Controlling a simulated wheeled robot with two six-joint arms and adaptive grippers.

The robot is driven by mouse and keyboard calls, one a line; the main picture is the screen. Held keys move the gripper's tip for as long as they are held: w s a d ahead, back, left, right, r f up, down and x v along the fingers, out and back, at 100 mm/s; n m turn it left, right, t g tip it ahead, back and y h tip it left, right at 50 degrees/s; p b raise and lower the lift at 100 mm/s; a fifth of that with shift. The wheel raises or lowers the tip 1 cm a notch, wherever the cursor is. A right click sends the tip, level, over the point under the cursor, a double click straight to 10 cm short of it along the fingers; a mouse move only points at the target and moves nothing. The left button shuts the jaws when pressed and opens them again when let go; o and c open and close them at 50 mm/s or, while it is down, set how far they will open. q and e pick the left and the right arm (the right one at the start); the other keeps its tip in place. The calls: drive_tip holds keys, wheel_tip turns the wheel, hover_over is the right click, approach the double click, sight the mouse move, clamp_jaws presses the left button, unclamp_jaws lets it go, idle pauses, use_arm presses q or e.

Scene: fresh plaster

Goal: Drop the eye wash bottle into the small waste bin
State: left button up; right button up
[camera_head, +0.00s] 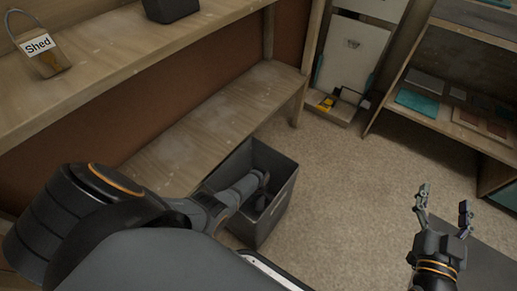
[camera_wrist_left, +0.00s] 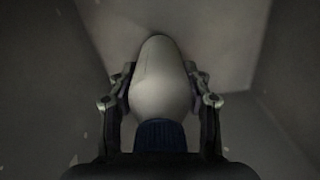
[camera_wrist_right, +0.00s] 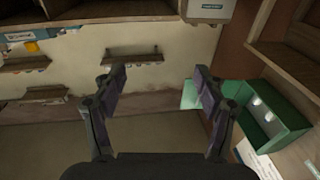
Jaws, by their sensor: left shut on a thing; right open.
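The small waste bin (camera_head: 281,163) is a dark grey open box on the floor, beside the low wooden shelf. My left arm reaches over its near side, and my left gripper (camera_head: 262,188) is down inside it. In the left wrist view the left gripper (camera_wrist_left: 160,92) is shut on the eye wash bottle (camera_wrist_left: 158,70), a pale rounded bottle with a dark ribbed cap (camera_wrist_left: 160,134). The bin's walls surround it there. I cannot make out the bottle in the head view. My right gripper (camera_head: 444,212) is open and empty over the floor at the right; its fingers also show apart in the right wrist view (camera_wrist_right: 158,80).
A low wooden shelf (camera_head: 222,112) runs along the left wall, with an upper shelf holding a "Shed" padlock (camera_head: 40,55). A shelving unit (camera_head: 455,110) stands at right. A green case (camera_wrist_right: 262,115) with white bottles shows in the right wrist view. The middle floor is clear.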

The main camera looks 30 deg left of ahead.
use_arm(q)
drive_tip(key=o, duration=1.4)
use_arm(e)
drive_tip(key=shift+r, duration=0.6)
drive_tip(key=shift+f, duration=0.1)
